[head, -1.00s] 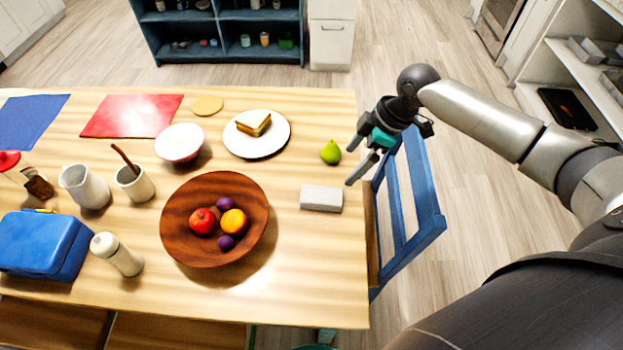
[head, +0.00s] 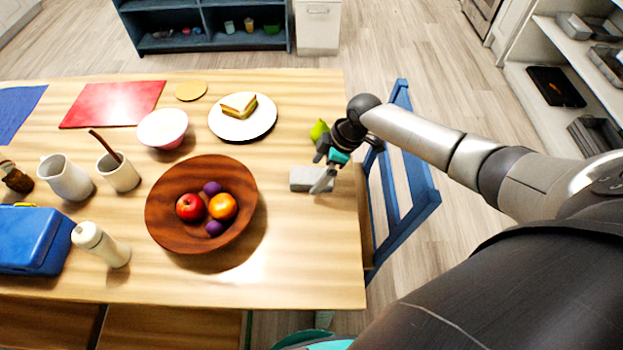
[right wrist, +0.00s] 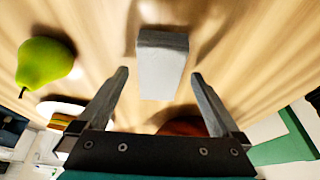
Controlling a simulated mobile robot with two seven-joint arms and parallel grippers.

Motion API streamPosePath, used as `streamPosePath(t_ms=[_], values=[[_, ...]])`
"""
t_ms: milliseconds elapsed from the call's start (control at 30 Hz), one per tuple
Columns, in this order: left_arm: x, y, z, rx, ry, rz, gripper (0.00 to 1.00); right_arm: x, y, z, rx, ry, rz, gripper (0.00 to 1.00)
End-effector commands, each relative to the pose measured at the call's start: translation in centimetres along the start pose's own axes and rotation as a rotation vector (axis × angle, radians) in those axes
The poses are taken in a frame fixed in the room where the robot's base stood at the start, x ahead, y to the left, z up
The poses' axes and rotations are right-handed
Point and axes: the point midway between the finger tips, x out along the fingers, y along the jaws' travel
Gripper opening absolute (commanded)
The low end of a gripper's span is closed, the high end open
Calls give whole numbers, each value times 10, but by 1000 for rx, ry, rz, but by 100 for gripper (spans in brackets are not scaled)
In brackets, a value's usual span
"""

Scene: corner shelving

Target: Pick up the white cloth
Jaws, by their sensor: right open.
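The white cloth (head: 304,178) is a small folded, pale grey-white block near the right edge of the wooden table. In the right wrist view the cloth (right wrist: 162,68) lies ahead of and between the two fingers, apart from them. My right gripper (head: 325,180) is over the cloth's right part in the head view and hides some of it. It also shows in the right wrist view (right wrist: 158,85), open with nothing between its fingertips. My left gripper is not in view.
A green pear (head: 318,130) sits just behind the cloth, and shows at left in the right wrist view (right wrist: 45,64). A brown fruit bowl (head: 165,215) stands to the left. A blue chair (head: 415,190) is at the table's right edge. The table in front of the cloth is clear.

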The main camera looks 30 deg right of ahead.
Motion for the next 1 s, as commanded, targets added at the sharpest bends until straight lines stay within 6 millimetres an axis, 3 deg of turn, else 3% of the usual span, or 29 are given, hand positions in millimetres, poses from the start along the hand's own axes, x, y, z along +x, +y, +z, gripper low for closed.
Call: streamPosePath(t_ms=[133,400,1000], values=[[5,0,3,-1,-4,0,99,14,0,0,-1,0,1,100],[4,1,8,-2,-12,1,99,14,0,0,-1,-1,2,98],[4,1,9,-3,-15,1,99,14,0,0,0,-1,1,30]])
